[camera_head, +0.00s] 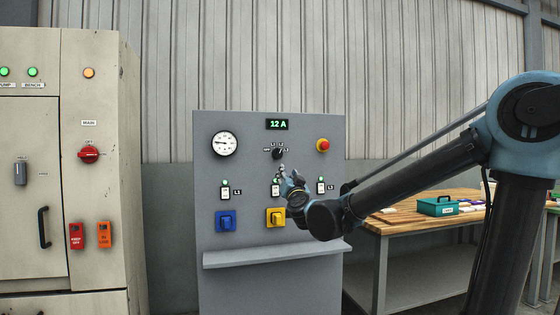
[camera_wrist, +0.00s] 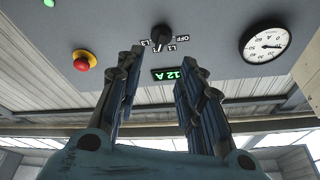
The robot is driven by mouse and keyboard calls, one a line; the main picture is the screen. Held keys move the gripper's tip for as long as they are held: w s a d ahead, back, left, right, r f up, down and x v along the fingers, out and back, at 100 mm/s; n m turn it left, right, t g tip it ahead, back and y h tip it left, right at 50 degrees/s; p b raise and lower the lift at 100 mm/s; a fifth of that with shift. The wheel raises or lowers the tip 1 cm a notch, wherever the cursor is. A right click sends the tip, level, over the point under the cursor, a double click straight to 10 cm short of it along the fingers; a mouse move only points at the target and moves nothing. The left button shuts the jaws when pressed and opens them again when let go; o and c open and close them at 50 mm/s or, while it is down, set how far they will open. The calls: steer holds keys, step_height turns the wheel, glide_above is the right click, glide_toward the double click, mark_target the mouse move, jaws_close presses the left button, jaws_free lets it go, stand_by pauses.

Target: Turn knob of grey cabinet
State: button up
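The grey cabinet (camera_head: 230,165) stands upright in the middle of the head view. Its black selector knob (camera_head: 278,154) sits under the green "12 A" display, with small labels around it. In the wrist view the knob (camera_wrist: 162,38) appears upside down near the top, with OFF, L1 and L3 labels readable; its exact pointer setting is hard to tell. My gripper (camera_head: 285,172) is just below the knob in the head view. In the wrist view my gripper (camera_wrist: 164,56) has its two fingers spread, with the knob between and beyond their tips, apparently untouched.
A red emergency button (camera_head: 323,145) and a round gauge (camera_head: 224,144) flank the knob. Blue (camera_head: 226,221) and yellow (camera_head: 276,217) switches sit below, above a protruding shelf (camera_head: 275,254). A beige cabinet (camera_head: 95,190) stands left; a wooden workbench (camera_head: 400,222) stands right.

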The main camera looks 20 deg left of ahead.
mark_target(279, 155)
steer(key=shift+m+t+h, duration=0.5)
steer(key=shift+m+h, duration=0.3)
steer(key=shift+h, duration=0.1)
steer(key=x, duration=0.6)
steer(key=a+x, duration=0.1)
steer(key=x, duration=1)
steer(key=shift+a+r, duration=0.2)
steer(key=shift+a, duration=0.2)
steer(key=shift+s, duration=0.1)
jaws_close()
